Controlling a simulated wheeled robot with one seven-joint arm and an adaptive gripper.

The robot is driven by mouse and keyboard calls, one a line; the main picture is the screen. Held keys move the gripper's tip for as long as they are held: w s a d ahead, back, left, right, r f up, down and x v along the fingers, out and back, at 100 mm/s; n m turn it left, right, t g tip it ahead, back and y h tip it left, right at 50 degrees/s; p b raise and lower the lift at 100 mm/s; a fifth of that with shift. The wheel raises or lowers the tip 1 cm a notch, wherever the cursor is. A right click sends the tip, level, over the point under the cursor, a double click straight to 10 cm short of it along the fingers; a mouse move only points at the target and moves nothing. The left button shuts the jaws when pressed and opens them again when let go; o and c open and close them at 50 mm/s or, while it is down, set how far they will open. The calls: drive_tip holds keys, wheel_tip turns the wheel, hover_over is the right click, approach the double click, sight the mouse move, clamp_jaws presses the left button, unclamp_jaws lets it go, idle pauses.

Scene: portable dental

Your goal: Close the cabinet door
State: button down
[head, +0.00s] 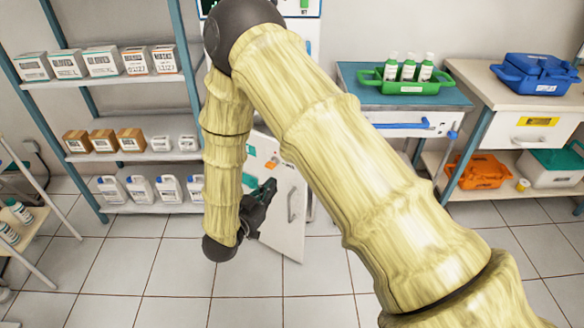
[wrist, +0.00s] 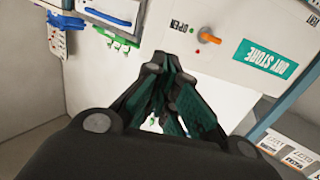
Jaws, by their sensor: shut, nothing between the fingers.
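The white cabinet door (head: 290,225) stands open at an angle, low in the middle of the head view, with a vertical handle on its right side. The door also fills the upper right of the wrist view (wrist: 225,85), with an orange knob (wrist: 209,37), a red dot, an "OPEN" mark and a green "DRY STORE" label. My gripper (head: 268,188) is in front of the door's left part. Its fingers (wrist: 170,65) are closed together and empty, pointing along the door; I cannot tell whether they touch it. My arm hides most of the cabinet body.
A shelf rack (head: 150,83) with boxes and jugs stands on the left. A teal-topped cart (head: 355,75) with a green bottle carrier (head: 430,87) and a table with a blue case (head: 535,75) stand on the right. The tiled floor (head: 300,310) in front is clear.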

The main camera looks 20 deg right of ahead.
drive_tip(key=r+x, duration=0.2)
drive_tip(key=x, duration=1.1)
drive_tip(key=shift+w+d+m+h, duration=0.2)
drive_tip(key=shift+m+h, duration=0.1)
drive_tip(key=shift+h, duration=0.1)
